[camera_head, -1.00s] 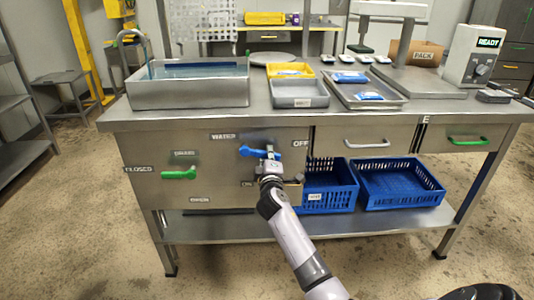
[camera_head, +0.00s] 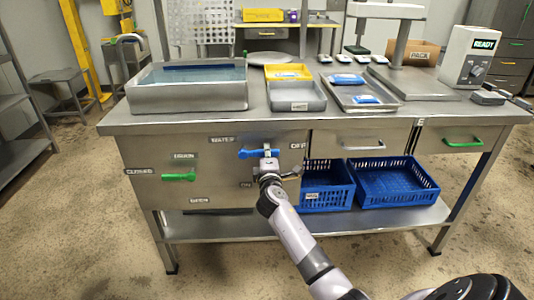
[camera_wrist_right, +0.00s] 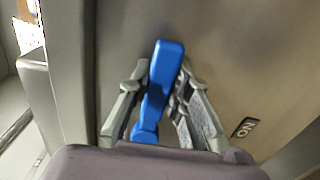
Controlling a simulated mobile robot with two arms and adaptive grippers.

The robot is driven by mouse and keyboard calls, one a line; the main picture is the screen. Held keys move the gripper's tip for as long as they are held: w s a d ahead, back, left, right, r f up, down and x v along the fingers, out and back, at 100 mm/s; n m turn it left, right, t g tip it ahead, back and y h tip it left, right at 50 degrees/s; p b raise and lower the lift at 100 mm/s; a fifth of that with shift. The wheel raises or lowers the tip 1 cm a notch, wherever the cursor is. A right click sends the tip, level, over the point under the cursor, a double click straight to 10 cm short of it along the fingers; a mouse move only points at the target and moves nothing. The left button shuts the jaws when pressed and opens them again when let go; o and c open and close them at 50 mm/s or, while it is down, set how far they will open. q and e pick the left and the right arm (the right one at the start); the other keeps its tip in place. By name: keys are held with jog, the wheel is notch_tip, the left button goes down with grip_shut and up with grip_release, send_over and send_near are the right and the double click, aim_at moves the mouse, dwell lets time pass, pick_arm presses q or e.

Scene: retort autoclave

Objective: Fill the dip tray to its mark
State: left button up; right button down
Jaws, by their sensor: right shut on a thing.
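The dip tray (camera_head: 188,98) is a steel basin at the left of the bench top. Bluish water (camera_head: 195,76) stands in it, with a dark blue strip along the far inner wall; I cannot tell whether that strip is the mark. The blue water valve handle (camera_head: 247,154) is on the front panel, lying about level between the WATER and OFF labels. My right gripper (camera_head: 269,158) is shut on it; the blue handle (camera_wrist_right: 163,75) stands between the fingers (camera_wrist_right: 157,105) in the right wrist view. The green drain handle (camera_head: 178,177) points left toward CLOSED. My left gripper is not in view.
A yellow tray (camera_head: 288,72), a grey tray (camera_head: 296,97) and a steel tray with blue packs (camera_head: 346,79) stand right of the basin. Blue crates (camera_head: 398,187) sit on the lower shelf. A READY control box (camera_head: 467,57) is at the bench's right.

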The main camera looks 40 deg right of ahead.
jog(key=c, duration=1.4)
grip_release()
jog(key=shift+c, duration=0.2)
jog(key=v, duration=1.2)
